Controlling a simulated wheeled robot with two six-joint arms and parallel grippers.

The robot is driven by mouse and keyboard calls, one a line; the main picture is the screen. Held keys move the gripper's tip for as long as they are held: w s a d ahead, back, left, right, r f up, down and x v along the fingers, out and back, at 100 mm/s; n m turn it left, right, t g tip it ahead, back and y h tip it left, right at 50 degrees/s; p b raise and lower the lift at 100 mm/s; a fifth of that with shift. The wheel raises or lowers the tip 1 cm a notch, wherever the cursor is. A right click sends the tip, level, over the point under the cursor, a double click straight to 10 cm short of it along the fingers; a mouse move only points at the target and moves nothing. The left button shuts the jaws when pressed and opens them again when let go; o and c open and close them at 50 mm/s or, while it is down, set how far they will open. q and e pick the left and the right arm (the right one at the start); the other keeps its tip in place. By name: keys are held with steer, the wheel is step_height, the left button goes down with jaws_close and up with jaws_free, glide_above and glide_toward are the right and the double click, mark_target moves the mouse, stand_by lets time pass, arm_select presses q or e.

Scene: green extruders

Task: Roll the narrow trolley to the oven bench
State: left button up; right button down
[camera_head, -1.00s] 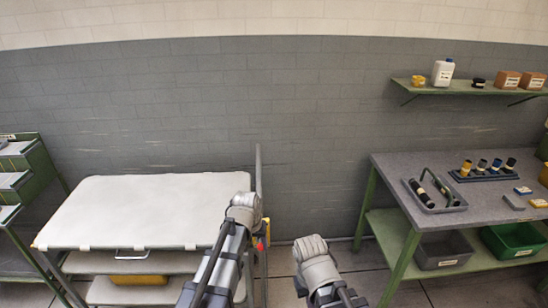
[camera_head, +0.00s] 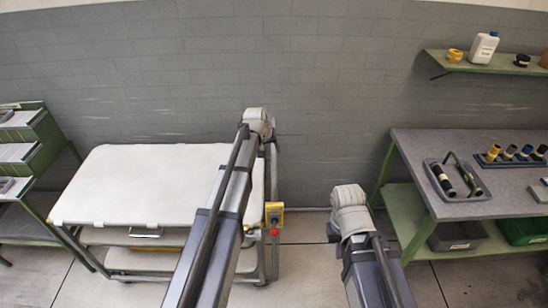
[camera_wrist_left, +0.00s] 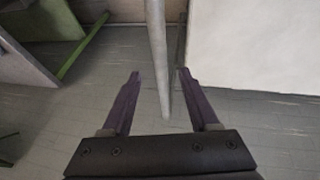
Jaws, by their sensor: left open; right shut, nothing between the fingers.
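The white-topped trolley (camera_head: 165,185) stands against the wall at the left, with lower shelves under its top. Its grey upright handle (camera_head: 274,180) is on its right side, with a yellow box and a red part below. My left gripper (camera_head: 258,122) is at the top of this handle. In the left wrist view my left gripper (camera_wrist_left: 157,76) is open, with a grey bar (camera_wrist_left: 157,50) between its fingers, not clamped. My right gripper (camera_head: 350,205) is empty and shut, in the open floor area between trolley and bench; its fingertips are hidden.
A grey-topped green bench (camera_head: 410,155) stands at the right, with a tray, bottles and bins. A shelf (camera_head: 480,67) hangs above it. A green rack (camera_head: 45,150) stands left of the trolley. Bare floor (camera_head: 310,240) lies between trolley and bench.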

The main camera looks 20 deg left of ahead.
mark_target(273, 158)
arm_select(q)
steer(key=b+x, duration=0.6)
steer(key=x, duration=0.1)
steer(key=shift+f, duration=0.15)
jaws_close()
stand_by(0.3)
stand_by(1.0)
